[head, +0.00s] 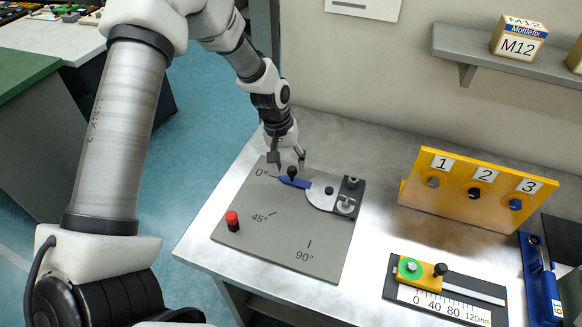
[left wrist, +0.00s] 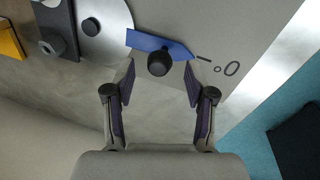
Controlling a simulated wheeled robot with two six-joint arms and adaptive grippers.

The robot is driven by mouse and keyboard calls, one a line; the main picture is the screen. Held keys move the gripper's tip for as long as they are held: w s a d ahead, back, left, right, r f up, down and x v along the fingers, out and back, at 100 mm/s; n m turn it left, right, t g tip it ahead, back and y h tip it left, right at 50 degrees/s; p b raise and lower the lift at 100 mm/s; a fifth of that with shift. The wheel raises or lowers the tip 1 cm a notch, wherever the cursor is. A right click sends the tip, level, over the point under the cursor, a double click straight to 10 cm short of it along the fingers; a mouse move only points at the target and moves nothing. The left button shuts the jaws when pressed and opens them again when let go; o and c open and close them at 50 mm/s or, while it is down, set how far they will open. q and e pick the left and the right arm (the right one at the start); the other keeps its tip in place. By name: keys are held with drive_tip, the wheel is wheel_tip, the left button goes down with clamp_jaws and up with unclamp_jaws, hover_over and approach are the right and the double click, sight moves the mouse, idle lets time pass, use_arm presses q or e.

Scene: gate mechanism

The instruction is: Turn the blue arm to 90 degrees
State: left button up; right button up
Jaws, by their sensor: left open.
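The blue arm (head: 295,183) lies on a grey plate (head: 285,240) and its tip points at the 0° mark. It carries a black knob (head: 292,172) near its tip and joins a silver disc (head: 322,196). In the left wrist view the blue arm (left wrist: 150,42) and its black knob (left wrist: 160,62) show in front of my left gripper (left wrist: 161,75). The open fingers stand on either side of the knob, apart from it. In the head view my left gripper (head: 288,166) is at the knob. My right gripper does not show.
Marks for 45° and 90° are on the plate. A red-topped peg (head: 232,219) stands at its left edge, and a clamp (head: 347,198) sits right of the disc. A yellow numbered panel (head: 470,208) and a sliding gauge (head: 440,285) stand to the right.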

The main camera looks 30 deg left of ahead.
use_arm(q)
drive_tip(key=shift+d+f, duration=0.2)
drive_tip(key=shift+f, duration=0.85)
clamp_jaws()
